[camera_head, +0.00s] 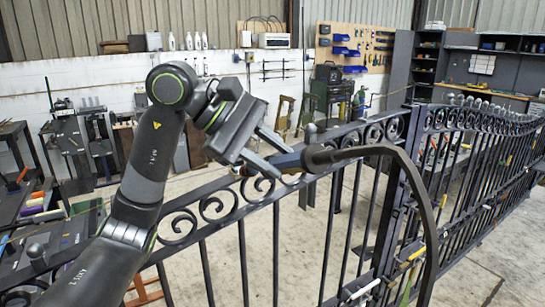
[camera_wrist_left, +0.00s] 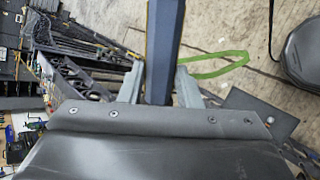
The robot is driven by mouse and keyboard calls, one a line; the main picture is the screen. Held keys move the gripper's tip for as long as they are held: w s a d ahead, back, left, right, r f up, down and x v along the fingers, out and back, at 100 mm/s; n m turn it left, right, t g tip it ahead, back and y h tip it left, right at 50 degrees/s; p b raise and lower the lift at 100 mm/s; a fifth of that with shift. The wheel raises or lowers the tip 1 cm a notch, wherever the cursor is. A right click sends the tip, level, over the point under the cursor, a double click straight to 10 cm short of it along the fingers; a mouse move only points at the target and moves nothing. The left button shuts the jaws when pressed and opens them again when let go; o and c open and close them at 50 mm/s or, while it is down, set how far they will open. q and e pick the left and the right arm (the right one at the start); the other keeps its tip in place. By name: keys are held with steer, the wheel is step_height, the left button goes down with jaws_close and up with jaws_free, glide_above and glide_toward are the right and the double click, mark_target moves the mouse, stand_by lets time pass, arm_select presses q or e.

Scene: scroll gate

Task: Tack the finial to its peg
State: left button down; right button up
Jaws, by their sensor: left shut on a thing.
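My left gripper (camera_head: 268,152) is over the top of the dark scroll gate (camera_head: 243,262), its fingers shut on a dark blue torch-like handle (camera_head: 288,162). The handle also shows between the fingers in the left wrist view (camera_wrist_left: 164,40). A thick black hose (camera_head: 408,165) leaves the handle's right end and curves down to the right. A grey rounded finial (camera_head: 310,130) shows just above the handle's right end; its peg is hidden, and I cannot tell whether they touch. The tool's tip is not clear. My right gripper is not in view.
Scrolls (camera_head: 212,207) run along the gate's top rail below my arm. Another gate section (camera_head: 490,150) with several grey finials stretches to the right. A bench with tools (camera_head: 40,200) stands at left. Bare concrete floor (camera_head: 480,260) lies in front at right.

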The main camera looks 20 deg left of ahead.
mark_target(317, 154)
arm_select(q)
steer(key=shift+r, duration=0.1)
stand_by(0.3)
steer(key=shift+s+d+r+p, duration=0.15)
steer(key=shift+s+d+r, duration=0.35)
steer(key=shift+d, duration=0.25)
steer(key=shift+s+d+r+p, duration=0.2)
steer(key=shift+s+d+r, duration=0.2)
steer(key=shift+s+d, duration=0.3)
steer(key=shift+s+d+r+p, duration=0.15)
steer(key=shift+s+d+r, duration=0.35)
steer(key=shift+d, duration=0.25)
steer(key=shift+s+d+r, duration=0.4)
steer(key=shift+s+d, duration=0.15)
steer(key=shift+d, duration=0.15)
steer(key=shift+s+d+r, duration=0.35)
steer(key=shift+s+d, duration=0.15)
steer(key=shift+d, duration=0.2)
